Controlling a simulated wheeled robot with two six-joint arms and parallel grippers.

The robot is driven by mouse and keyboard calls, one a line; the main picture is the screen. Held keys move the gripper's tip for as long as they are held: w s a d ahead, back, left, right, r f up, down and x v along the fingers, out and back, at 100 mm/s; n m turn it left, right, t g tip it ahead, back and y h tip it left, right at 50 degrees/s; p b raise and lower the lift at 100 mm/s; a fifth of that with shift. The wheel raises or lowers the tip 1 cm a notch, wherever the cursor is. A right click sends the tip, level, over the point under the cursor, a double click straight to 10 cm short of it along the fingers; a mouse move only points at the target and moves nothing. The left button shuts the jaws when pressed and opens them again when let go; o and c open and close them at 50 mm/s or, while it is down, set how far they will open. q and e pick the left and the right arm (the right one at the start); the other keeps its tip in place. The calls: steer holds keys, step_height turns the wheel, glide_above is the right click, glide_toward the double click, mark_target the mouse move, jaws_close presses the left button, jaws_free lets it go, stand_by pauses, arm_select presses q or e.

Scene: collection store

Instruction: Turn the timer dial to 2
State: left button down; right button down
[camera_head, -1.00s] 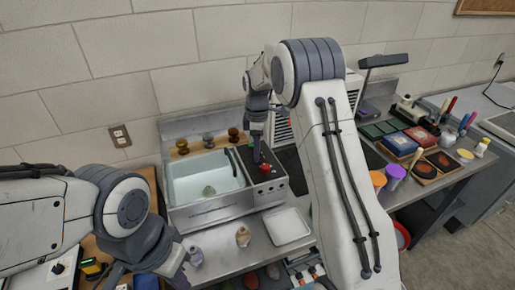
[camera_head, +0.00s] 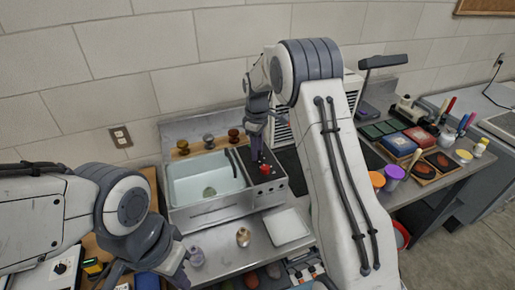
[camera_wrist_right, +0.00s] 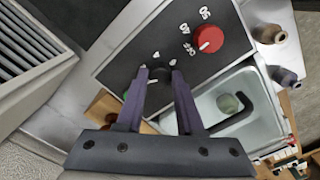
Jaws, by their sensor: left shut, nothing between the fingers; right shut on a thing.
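The control panel (camera_head: 269,186) is at the right end of the sink bath. In the right wrist view the dark panel (camera_wrist_right: 130,50) carries a red dial (camera_wrist_right: 209,39) with a white pointer and numbers, and a dark dial (camera_wrist_right: 160,73) ringed by small white marks. My right gripper (camera_wrist_right: 160,70) is shut on this dark dial, its fingers on either side. The fingers hide much of it, so I cannot read its setting. In the head view my right gripper (camera_head: 257,158) points down at the panel behind the red dial (camera_head: 265,169). My left gripper (camera_head: 172,275) is shut and empty at the lower left.
The sink basin (camera_head: 205,182) is left of the panel, with several knobs (camera_head: 208,140) behind it. A green part (camera_wrist_right: 123,91) shows beside a finger in the wrist view.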

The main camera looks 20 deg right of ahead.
steer(key=m, duration=0.3)
steer(key=shift+m, duration=0.3)
steer(key=shift+m+p, duration=0.45)
steer(key=shift+m, duration=1.25)
steer(key=shift+w, duration=0.1)
steer(key=c, duration=0.5)
jaws_free()
steer(key=shift+c, duration=0.2)
step_height(320, 180, up, 11)
steer(key=b, duration=0.2)
steer(key=shift+f, duration=0.2)
